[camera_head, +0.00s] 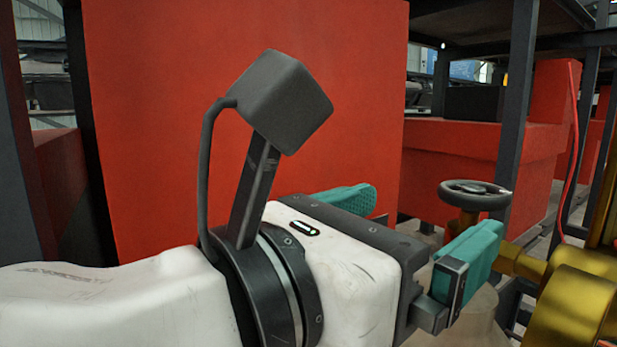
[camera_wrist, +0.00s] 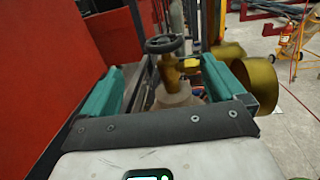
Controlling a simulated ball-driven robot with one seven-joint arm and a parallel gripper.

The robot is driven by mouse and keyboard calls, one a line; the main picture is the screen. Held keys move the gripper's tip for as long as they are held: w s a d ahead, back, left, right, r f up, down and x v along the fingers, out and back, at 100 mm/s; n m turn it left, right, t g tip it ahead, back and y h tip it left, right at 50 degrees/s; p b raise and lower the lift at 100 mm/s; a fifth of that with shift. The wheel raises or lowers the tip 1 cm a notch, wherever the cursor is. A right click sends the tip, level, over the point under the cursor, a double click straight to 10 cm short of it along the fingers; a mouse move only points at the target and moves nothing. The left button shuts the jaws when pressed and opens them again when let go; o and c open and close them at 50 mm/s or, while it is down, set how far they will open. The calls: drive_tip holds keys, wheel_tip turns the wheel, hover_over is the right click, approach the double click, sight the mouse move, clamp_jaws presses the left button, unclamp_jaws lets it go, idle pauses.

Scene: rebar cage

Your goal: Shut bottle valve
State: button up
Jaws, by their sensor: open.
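The bottle valve has a dark round handwheel (camera_head: 475,194) on a brass-coloured body (camera_head: 512,262). In the wrist view the handwheel (camera_wrist: 165,44) and brass body (camera_wrist: 172,72) stand upright, ahead of the gap between my fingers. A pale bottle top (camera_head: 478,322) shows below the valve, partly hidden by my gripper; it also shows in the wrist view (camera_wrist: 178,95). My gripper (camera_head: 408,228) has two teal fingers spread wide with nothing between them. It also shows in the wrist view (camera_wrist: 163,70). The handwheel lies beyond the fingertips and looks untouched.
A large red panel (camera_head: 240,130) stands behind my arm. Dark rack posts (camera_head: 517,110) and red boxes (camera_head: 460,150) are behind the valve. A gold cylinder (camera_head: 582,305) is close on the valve's right. Floor (camera_wrist: 285,120) is open at right, with an orange ladder-like frame (camera_wrist: 290,40) farther off.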

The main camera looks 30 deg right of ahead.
sight(471, 190)
drive_tip(key=d+p, duration=0.1)
drive_tip(key=d, duration=0.2)
drive_tip(key=d+p, duration=0.1)
drive_tip(key=d, duration=0.6)
drive_tip(key=shift+w+d+f+p, duration=0.15)
drive_tip(key=shift+w+d+p, duration=0.1)
drive_tip(key=shift+d+p, duration=0.15)
drive_tip(key=shift+g, duration=0.4)
drive_tip(key=c, duration=1)
